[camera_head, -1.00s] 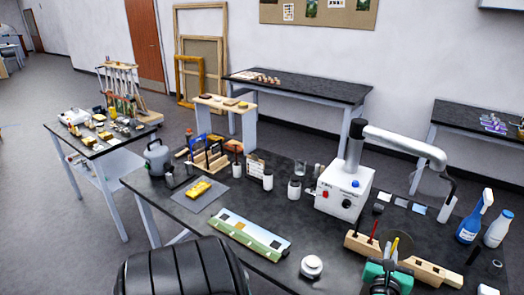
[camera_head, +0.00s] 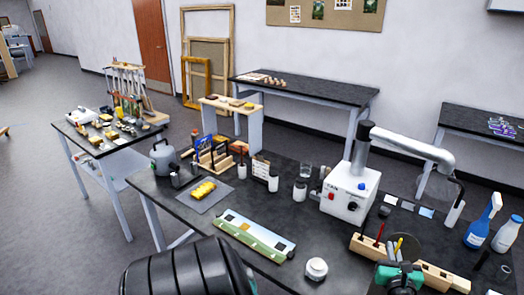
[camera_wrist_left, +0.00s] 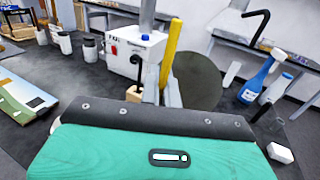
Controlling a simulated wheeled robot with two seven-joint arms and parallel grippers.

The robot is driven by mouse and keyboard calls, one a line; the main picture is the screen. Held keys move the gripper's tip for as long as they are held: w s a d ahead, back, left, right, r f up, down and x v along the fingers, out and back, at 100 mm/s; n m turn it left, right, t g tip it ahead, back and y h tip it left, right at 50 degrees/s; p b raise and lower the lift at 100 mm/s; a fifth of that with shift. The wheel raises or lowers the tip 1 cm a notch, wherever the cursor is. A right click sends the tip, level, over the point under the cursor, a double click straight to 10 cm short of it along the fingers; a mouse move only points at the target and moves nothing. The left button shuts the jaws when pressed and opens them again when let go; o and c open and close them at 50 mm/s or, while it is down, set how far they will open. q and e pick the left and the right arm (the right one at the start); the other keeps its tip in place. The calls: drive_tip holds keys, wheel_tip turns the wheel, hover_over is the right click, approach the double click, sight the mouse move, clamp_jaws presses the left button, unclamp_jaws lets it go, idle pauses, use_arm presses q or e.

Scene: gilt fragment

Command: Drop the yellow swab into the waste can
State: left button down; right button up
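The yellow swab (camera_head: 398,244) stands roughly upright in my left gripper (camera_head: 397,262), above the near right part of the table. In the left wrist view the swab (camera_wrist_left: 171,55) rises from between the finger ends, whose grip is partly hidden by the teal and black gripper body. A grey can with a handle (camera_head: 162,157) stands at the table's left end, far from the gripper. It looks like the waste can, but I see no label. A dark round disc (camera_wrist_left: 197,80) shows just behind the swab. My right gripper is out of view.
A wooden tool rack (camera_head: 445,280) is close beside the left gripper. A white box with a metal duct (camera_head: 347,190) stands behind it. A painted panel (camera_head: 245,236), yellow blocks on a grey mat (camera_head: 218,200) and several jars lie toward the left. Spray bottles (camera_head: 482,222) stand right.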

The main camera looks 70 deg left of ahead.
use_arm(q)
drive_tip(key=shift+f, duration=0.15)
drive_tip(key=c, duration=1.6)
unclamp_jaws()
drive_tip(key=shift+o, duration=0.2)
drive_tip(key=b+v, duration=0.1)
drive_tip(key=v, duration=0.5)
drive_tip(key=shift+s+d+f, duration=0.1)
drive_tip(key=shift+s+d, duration=0.05)
drive_tip(key=shift+s+d+b, duration=0.3)
drive_tip(key=shift+s+d, duration=0.05)
drive_tip(key=shift+d, duration=0.1)
